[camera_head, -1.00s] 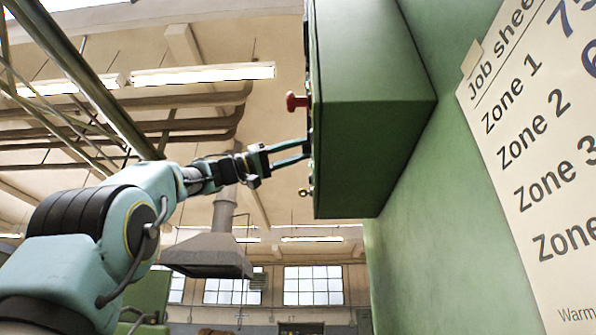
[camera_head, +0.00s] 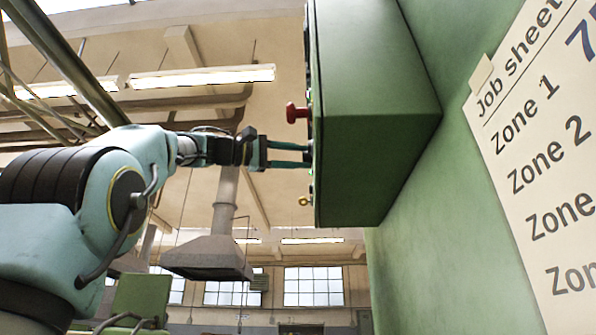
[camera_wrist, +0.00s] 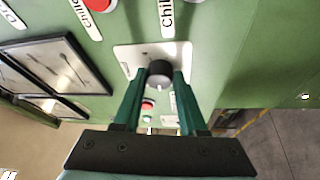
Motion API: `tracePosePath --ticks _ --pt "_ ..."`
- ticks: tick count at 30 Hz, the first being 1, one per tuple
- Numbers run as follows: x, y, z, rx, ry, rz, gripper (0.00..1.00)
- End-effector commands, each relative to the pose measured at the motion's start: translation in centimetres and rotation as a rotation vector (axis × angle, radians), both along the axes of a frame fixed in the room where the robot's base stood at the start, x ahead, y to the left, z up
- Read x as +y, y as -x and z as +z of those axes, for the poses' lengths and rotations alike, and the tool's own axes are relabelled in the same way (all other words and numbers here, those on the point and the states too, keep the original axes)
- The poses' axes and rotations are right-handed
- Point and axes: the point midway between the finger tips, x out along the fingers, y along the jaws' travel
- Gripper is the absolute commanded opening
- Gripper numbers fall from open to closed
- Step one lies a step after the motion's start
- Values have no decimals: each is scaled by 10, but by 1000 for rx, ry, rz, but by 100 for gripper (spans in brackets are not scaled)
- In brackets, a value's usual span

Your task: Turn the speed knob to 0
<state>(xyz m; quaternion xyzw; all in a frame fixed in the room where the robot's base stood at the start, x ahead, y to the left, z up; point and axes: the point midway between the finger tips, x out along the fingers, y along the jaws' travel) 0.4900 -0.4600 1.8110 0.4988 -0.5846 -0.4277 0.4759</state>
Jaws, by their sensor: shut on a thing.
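The dark round knob (camera_wrist: 159,74) sits on a pale plate (camera_wrist: 128,55) on the green panel, in the wrist view. A small light mark shows on its near side. My gripper (camera_wrist: 158,84) has its two green fingers on either side of the knob, shut on it. In the head view my gripper (camera_head: 306,154) reaches from the left to the face of the green control box (camera_head: 375,155). Any scale or numbers around the knob are not readable.
A red mushroom button (camera_head: 297,113) sticks out of the box face above my gripper, and a brass-coloured piece (camera_head: 305,201) below it. A red button (camera_wrist: 147,104) lies near the fingers. Gauges (camera_wrist: 60,65) are on the panel's left. A job sheet (camera_head: 540,150) hangs at right.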

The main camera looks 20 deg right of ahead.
Motion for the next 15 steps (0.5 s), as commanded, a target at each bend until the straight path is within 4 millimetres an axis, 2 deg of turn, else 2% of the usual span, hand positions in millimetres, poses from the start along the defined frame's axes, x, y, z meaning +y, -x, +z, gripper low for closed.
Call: tracePosePath --ticks 1,15 --pt "0 1 7 39 -19 1 0" --pt "0 1 9 381 -176 -1 0"
